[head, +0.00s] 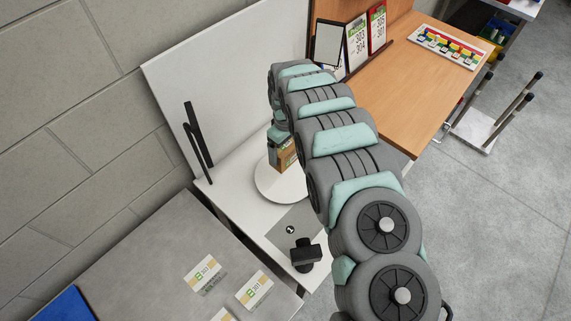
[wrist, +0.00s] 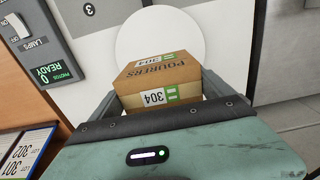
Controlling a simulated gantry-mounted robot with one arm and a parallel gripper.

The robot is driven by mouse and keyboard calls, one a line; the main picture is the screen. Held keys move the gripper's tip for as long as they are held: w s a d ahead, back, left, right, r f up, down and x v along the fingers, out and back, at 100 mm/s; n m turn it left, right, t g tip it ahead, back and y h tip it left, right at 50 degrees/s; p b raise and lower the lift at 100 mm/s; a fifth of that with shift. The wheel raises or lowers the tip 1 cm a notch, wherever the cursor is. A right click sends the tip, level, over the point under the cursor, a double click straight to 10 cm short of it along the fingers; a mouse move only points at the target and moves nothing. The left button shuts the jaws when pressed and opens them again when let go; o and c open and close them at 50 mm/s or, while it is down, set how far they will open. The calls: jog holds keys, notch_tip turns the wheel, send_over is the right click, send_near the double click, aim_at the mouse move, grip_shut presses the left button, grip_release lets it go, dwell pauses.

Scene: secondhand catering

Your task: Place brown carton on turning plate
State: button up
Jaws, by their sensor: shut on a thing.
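The brown carton (wrist: 152,73) is marked "POURERS" and has a white and green "304" label. My gripper (wrist: 163,88) is shut on it, one finger at each side. In the head view the carton (head: 285,156) shows below my gripper (head: 278,143), partly hidden by my arm. The turning plate is a round white disc (head: 272,186) on the white table. In the wrist view the plate (wrist: 160,32) lies behind the carton. The carton is over or at the plate; I cannot tell whether it touches it.
A black camera-like device (head: 305,254) stands in front of the plate. A white back panel (head: 230,75) with a black bar (head: 198,140) rises behind. A grey control panel marked "LAMPS" and "READY" (wrist: 40,40) is nearby. Lot cards (wrist: 22,155) stand on the wooden table (head: 420,85).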

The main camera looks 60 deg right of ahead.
notch_tip(320, 180, down, 6)
jog(key=shift+r, duration=0.25)
jog(key=shift+f, duration=0.65)
jog(key=shift+f+b, duration=0.5)
jog(key=shift+f, duration=0.65)
jog(key=shift+f, duration=0.1)
jog(key=shift+f, duration=0.15)
jog(key=o, duration=1.5)
